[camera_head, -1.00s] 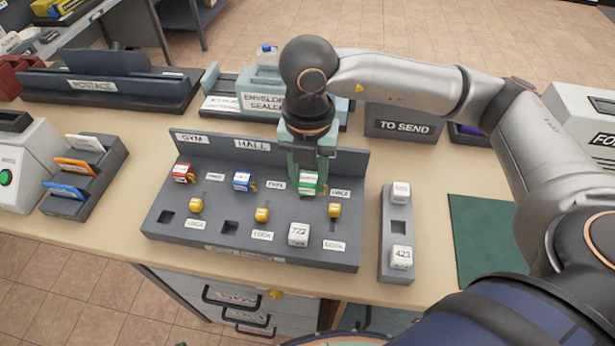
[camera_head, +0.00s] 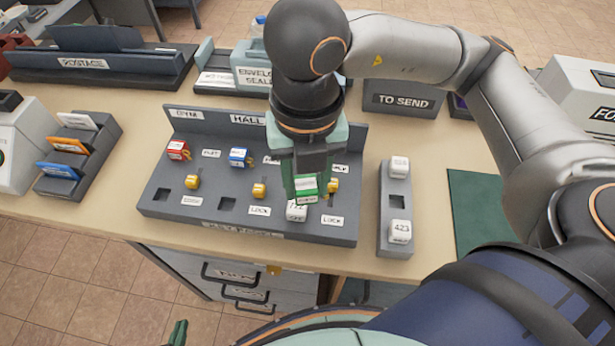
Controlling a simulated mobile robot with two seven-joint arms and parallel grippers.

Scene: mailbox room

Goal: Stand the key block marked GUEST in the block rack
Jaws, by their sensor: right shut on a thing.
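My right gripper (camera_head: 305,180) is shut on a green block (camera_head: 306,188) with a white label, too small to read. It holds the block over the grey panel, just behind the white block marked 722 (camera_head: 297,211), which it partly covers. A small grey rack (camera_head: 396,249) stands to the right, with a white block (camera_head: 399,167) at its back, a white block marked 423 (camera_head: 400,232) at its front and an empty square hole between. I cannot read GUEST on any block. Only a tip of my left gripper (camera_head: 178,333) shows at the bottom edge.
The grey panel (camera_head: 152,200) bears a red block (camera_head: 178,150), a blue block (camera_head: 240,157), yellow sliders and empty square holes. A TO SEND box (camera_head: 402,99) stands behind the rack. A green mat (camera_head: 475,215) lies clear to the right.

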